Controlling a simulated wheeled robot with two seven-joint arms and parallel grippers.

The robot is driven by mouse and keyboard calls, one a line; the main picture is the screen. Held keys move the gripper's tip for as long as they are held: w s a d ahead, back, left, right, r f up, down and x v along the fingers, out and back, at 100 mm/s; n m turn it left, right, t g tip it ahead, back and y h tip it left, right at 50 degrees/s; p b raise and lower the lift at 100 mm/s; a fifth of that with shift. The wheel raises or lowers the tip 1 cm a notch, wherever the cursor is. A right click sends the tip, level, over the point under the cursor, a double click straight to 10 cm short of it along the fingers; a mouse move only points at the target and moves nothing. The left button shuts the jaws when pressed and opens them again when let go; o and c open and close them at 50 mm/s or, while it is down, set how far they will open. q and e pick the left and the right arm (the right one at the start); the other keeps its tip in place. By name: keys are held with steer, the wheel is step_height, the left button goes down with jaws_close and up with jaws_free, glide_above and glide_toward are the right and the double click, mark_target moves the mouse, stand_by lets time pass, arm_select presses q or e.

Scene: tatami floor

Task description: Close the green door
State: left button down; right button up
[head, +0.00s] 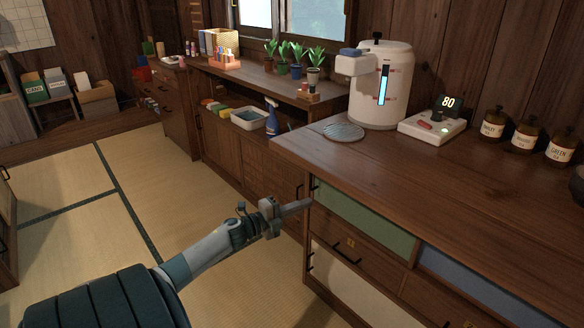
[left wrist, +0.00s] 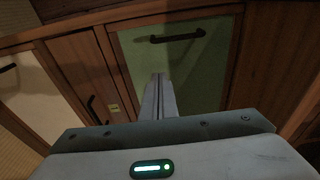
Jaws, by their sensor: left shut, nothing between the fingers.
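The green door (head: 362,222) is a flat panel on the front of the wooden cabinet, just under the counter top. It looks about level with the cabinet front; I cannot tell if a small gap stays. In the left wrist view the green door (left wrist: 205,65) fills the upper middle, with a black bar handle (left wrist: 178,36) near one edge. My left gripper (head: 306,203) is shut and empty, its fingertips at the handle end of the door. In the left wrist view the closed fingers (left wrist: 158,85) point at the panel; whether they touch it is unclear. My right gripper is out of view.
A blue panel (head: 468,283) and a cream door (head: 345,283) are on the same cabinet. A water dispenser (head: 380,90), a scale-like device (head: 432,126) and brown bottles (head: 525,136) stand on the counter. The tatami floor (head: 75,190) at left is clear.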

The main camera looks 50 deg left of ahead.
arm_select(q)
steer(key=shift+s+a, duration=0.15)
steer(key=shift+s, duration=0.9)
steer(key=shift+s+a, duration=0.15)
steer(key=shift+s, duration=0.85)
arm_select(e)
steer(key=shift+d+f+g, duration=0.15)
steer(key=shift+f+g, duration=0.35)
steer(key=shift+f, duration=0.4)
